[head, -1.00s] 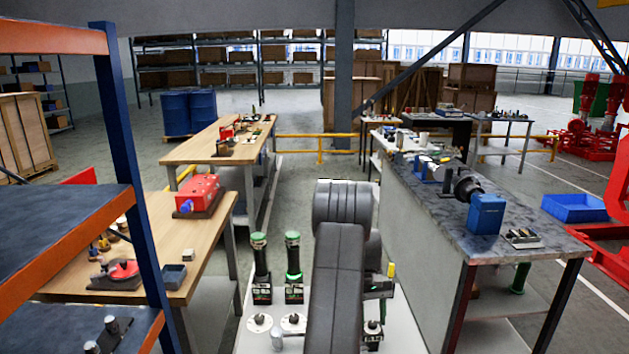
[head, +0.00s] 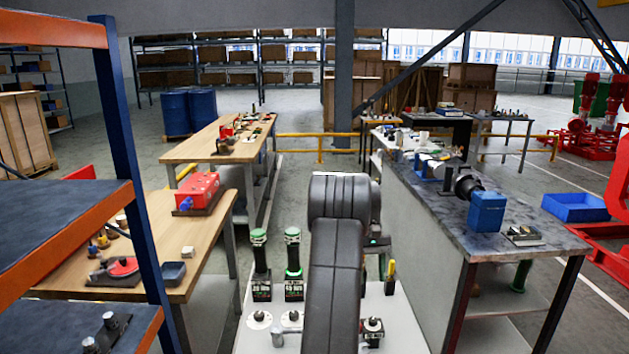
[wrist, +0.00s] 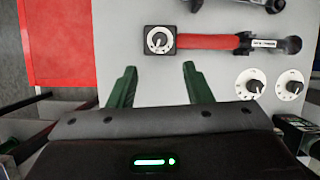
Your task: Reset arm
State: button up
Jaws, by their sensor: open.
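My gripper (wrist: 158,82) is open in the wrist view, its two green fingers apart with nothing between them. It points over a pale work surface (wrist: 215,70). A red-handled tool (wrist: 205,42) with a square dial end lies beyond the fingertips, apart from them. In the head view my dark arm rises in the bottom middle and hides the gripper.
Two white dials (wrist: 270,85) lie right of the fingers. Two green-topped black devices (head: 276,265) stand left of my arm. A grey-topped bench (head: 430,205) is on the right, and a wooden table (head: 150,240) and an orange-blue rack (head: 125,150) are on the left.

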aim_at(372, 319)
jog(key=p+x, duration=0.1)
jog(key=x, duration=1)
jog(key=shift+s+f, duration=0.15)
jog(key=shift+f, duration=0.2)
jog(key=shift+a+r+n+h, duration=0.15)
jog(key=shift+n+h, duration=0.25)
jog(key=shift+n, duration=0.7)
jog(key=n, duration=0.2)
jog(key=n+t+h+p, duration=0.1)
jog(key=n, duration=0.1)
jog(key=shift+a+n+h, duration=0.15)
jog(key=shift+n+h, duration=0.15)
jog(key=n, duration=0.1)
jog(key=n+t+h, duration=0.1)
jog(key=n, duration=0.1)
jog(key=shift+s+a+n, duration=0.1)
jog(key=shift+s+n, duration=0.1)
jog(key=shift+n, duration=0.1)
jog(key=n+t, duration=0.1)
jog(key=n, duration=0.2)
jog(key=shift+s+p, duration=0.1)
jog(key=shift+p, duration=0.25)
jog(key=shift+a+r+n+t, duration=0.15)
jog(key=shift+a+r, duration=0.15)
jog(key=shift+r, duration=0.45)
jog(key=shift+a+r+n+t, duration=0.15)
jog(key=shift+a+r, duration=0.2)
jog(key=shift+r, duration=0.4)
